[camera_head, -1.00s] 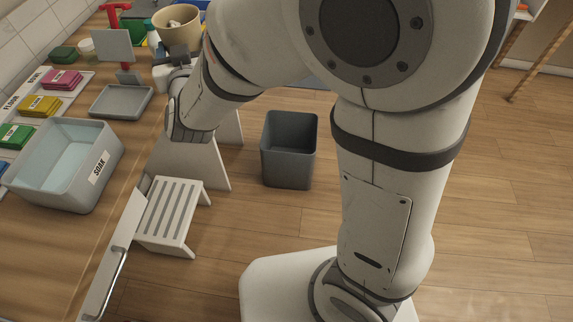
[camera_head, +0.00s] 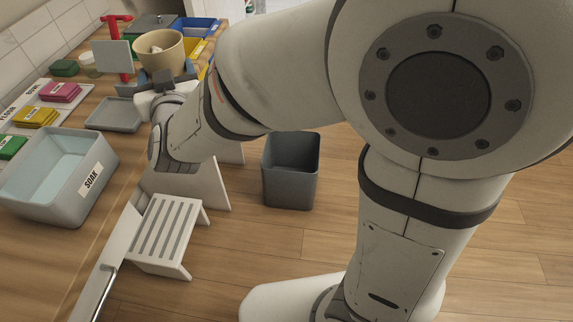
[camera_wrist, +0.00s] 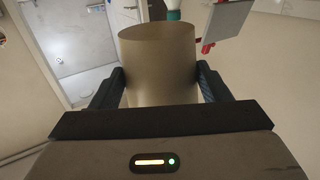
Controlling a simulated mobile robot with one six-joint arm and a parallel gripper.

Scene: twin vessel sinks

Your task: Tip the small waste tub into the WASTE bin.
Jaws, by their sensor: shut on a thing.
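The small waste tub is a tan round tub (camera_head: 158,58) with pale scraps showing inside its open top. It is upright above the far part of the counter in the head view. My gripper (camera_head: 168,82) is shut on the tub. In the wrist view the tub (camera_wrist: 158,70) sits between the two dark fingers of my gripper (camera_wrist: 160,88), one on each side. A dark grey open bin (camera_head: 290,172) stands on the floor to the right of the counter. No label shows on the side of it that I see, and it looks empty.
A grey SOAK basin (camera_head: 100,185) and a shallow grey tray (camera_head: 113,114) are on the counter (camera_head: 50,262). Coloured cloth stacks lie at left. A slatted step stool (camera_head: 165,232) is beside the counter. Floor around the bin is clear.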

